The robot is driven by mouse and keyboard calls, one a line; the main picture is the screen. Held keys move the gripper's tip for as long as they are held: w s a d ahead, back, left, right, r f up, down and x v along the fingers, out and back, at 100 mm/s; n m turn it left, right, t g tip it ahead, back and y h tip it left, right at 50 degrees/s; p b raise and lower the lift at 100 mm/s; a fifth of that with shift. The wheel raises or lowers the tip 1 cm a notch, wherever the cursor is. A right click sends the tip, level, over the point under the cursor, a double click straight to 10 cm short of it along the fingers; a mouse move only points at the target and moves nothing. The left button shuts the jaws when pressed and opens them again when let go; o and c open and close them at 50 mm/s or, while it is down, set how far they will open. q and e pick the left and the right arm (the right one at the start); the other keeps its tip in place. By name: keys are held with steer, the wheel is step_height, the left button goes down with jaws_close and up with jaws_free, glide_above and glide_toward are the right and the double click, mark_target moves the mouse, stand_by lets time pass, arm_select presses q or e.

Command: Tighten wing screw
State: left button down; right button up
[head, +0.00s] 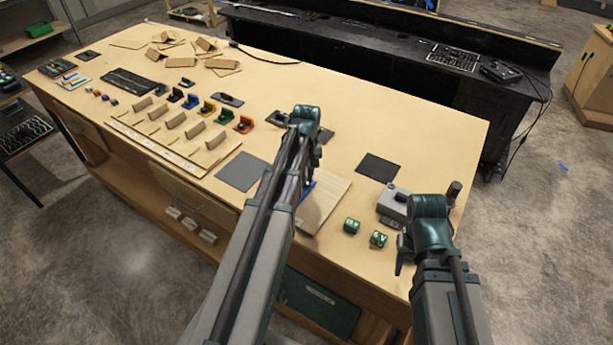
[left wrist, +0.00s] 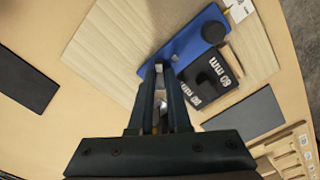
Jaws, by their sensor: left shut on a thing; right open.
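My left gripper (head: 308,170) reaches down over a blue fixture (head: 305,190) on a light wooden board (head: 328,203). My left gripper (left wrist: 160,66) is shut on a small pale piece at the plate's near end, apparently the wing screw, mostly hidden by the fingers. How far it is turned in cannot be told. My right gripper (head: 401,262) is open and empty near the table's right front edge.
Dark mats (head: 378,167) (head: 243,171) lie on either side of the board. A wooden rack and coloured parts (head: 243,124) fill the left.

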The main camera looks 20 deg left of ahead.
arm_select(q)
steer(key=m, duration=0.5)
steer(key=shift+m, duration=2.6)
steer(key=c, duration=0.9)
jaws_free()
steer(key=shift+o, duration=0.2)
steer(key=shift+r, duration=0.1)
arm_select(e)
steer(key=shift+r, duration=0.1)
arm_select(q)
step_height(320, 180, up, 14)
steer(key=p, duration=1.3)
steer(key=shift+f+p, duration=0.2)
steer(key=shift+p, duration=0.2)
arm_select(e)
step_height(320, 180, up, 14)
